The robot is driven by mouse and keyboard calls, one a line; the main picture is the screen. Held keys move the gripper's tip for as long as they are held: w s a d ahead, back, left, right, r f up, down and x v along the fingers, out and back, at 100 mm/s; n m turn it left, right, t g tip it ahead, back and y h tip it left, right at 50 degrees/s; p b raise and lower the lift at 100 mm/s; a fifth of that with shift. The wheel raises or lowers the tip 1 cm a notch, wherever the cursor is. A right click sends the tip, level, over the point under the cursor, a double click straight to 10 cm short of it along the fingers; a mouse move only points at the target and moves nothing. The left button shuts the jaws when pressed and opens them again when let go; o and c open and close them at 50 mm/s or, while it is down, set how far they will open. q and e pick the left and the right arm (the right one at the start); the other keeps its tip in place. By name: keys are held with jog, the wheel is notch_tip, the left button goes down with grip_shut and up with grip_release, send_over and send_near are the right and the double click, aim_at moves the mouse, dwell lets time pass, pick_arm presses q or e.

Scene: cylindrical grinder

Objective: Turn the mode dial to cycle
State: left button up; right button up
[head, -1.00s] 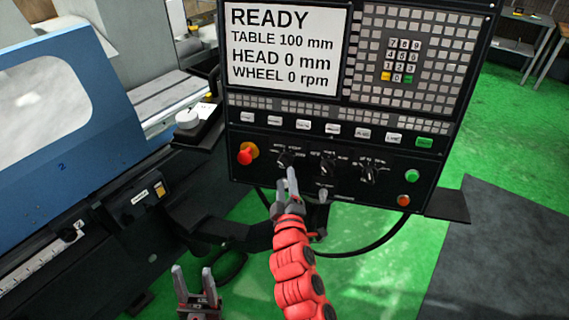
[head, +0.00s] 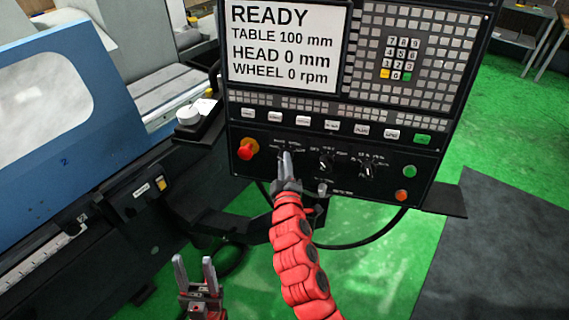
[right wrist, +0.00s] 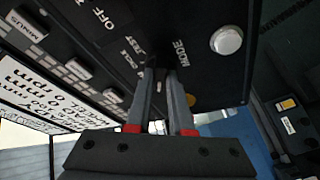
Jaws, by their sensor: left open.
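The mode dial (head: 281,157) is a small dark knob at the left of the dial row on the black control panel, largely hidden by my right gripper. My right gripper (head: 286,160) reaches up to it, its fingers close together over the knob. In the right wrist view the fingers (right wrist: 162,78) point at the panel beside the printed word MODE, with a narrow gap and dark knob between the tips. Labels TEST and a partly covered word show there; the dial's pointer is hidden. My left gripper (head: 196,268) is open and empty, low beside the machine.
A red emergency knob (head: 247,149) sits just left of the dial. Two more dials (head: 326,162) and a small toggle (head: 322,189) lie to the right and below. Green (head: 409,171) and orange (head: 401,196) buttons are at the panel's right. The screen (head: 285,50) reads READY.

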grip_shut()
jog(key=shift+a+f+m+h+b, duration=0.1)
jog(key=shift+m+h+b, duration=1.2)
jog(key=shift+m+b, duration=4.1)
jog(key=shift+a+m+h+b, duration=0.15)
jog(key=shift+m+h+b, duration=1.2)
jog(key=shift+b, duration=7.9)
jog(key=shift+a+f+m+h+b, duration=0.1)
jog(key=shift+m+h+b, duration=1.15)
jog(key=shift+m+b, duration=4.15)
jog(key=n+b, duration=0.3)
jog(key=b, duration=0.1)
jog(key=shift+r+n, duration=0.1)
jog(key=shift+n, duration=0.25)
jog(key=o, duration=0.8)
grip_release()
jog(key=shift+c, duration=0.2)
